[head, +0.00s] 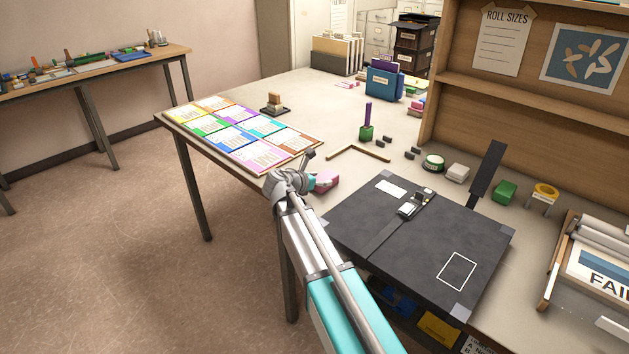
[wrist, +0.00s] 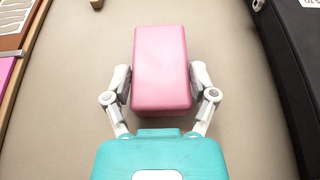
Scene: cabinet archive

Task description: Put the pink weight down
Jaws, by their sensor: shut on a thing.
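The pink weight (wrist: 160,62) is a smooth block with rounded edges. In the wrist view it sits between the two fingers of my gripper (wrist: 161,88), which press on its left and right sides. In the head view the pink weight (head: 325,181) shows just right of my gripper (head: 312,180), over the table strip between the coloured cards and the black case. My gripper is shut on it. I cannot tell whether its underside touches the table.
The black case (head: 400,260) lies close on the right. The board of coloured cards (head: 262,165) lies to the left, near the table edge. An L-shaped wooden strip (head: 357,151) and small dark blocks (head: 392,142) lie behind. Bare tabletop (wrist: 75,100) surrounds the weight.

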